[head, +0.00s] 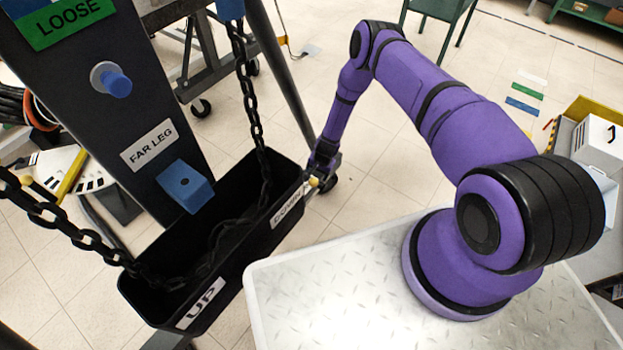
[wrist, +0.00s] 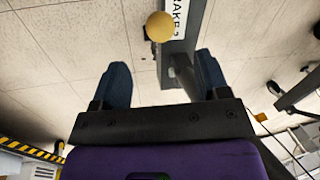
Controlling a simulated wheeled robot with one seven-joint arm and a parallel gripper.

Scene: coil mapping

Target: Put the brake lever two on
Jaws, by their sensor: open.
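The brake two part shows in the wrist view as a grey bar (wrist: 177,60) with a white plate reading "BRAKE 2", partly cut off by the top edge. A round yellow knob (wrist: 160,27) shows beside the plate, just beyond my fingertips. My gripper (wrist: 163,75) is open, with one dark blue finger on each side of the bar's lower end. I see nothing held between the fingers. In the head view my gripper (head: 322,176) is at the right end of the black bin, close to a small yellow knob (head: 313,182). The lever's arm is mostly hidden there.
The black chain bin (head: 235,262), marked "UP", hangs left of my gripper. Black chains (head: 252,110) run into it. Open tiled floor (head: 375,170) lies right of my gripper.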

